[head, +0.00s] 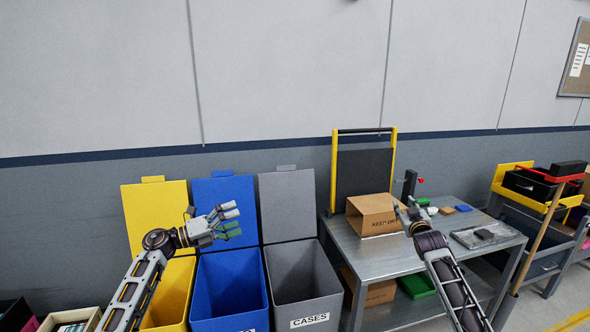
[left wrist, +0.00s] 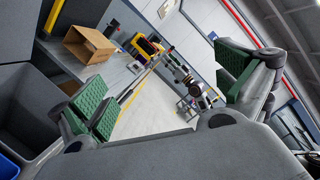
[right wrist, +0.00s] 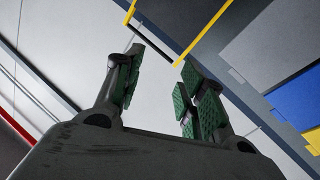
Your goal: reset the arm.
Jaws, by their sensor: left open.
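My left gripper (head: 228,221) is raised in front of the blue bin's upright lid, with its arm coming in from the lower left. In the left wrist view its green-padded fingers (left wrist: 165,85) are wide apart with nothing between them. My right gripper (head: 404,214) is over the metal table, by the right side of an open cardboard box (head: 372,222), and is partly hidden by its own arm. In the right wrist view its green-padded fingers (right wrist: 160,80) stand apart and empty. I cannot tell whether it touches the box.
Yellow (head: 177,285), blue (head: 229,286) and grey (head: 301,283) bins stand left of the metal table (head: 375,254), lids up. The table holds a dark tray (head: 487,236) and small coloured pieces. A pole (head: 540,235) leans at the right.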

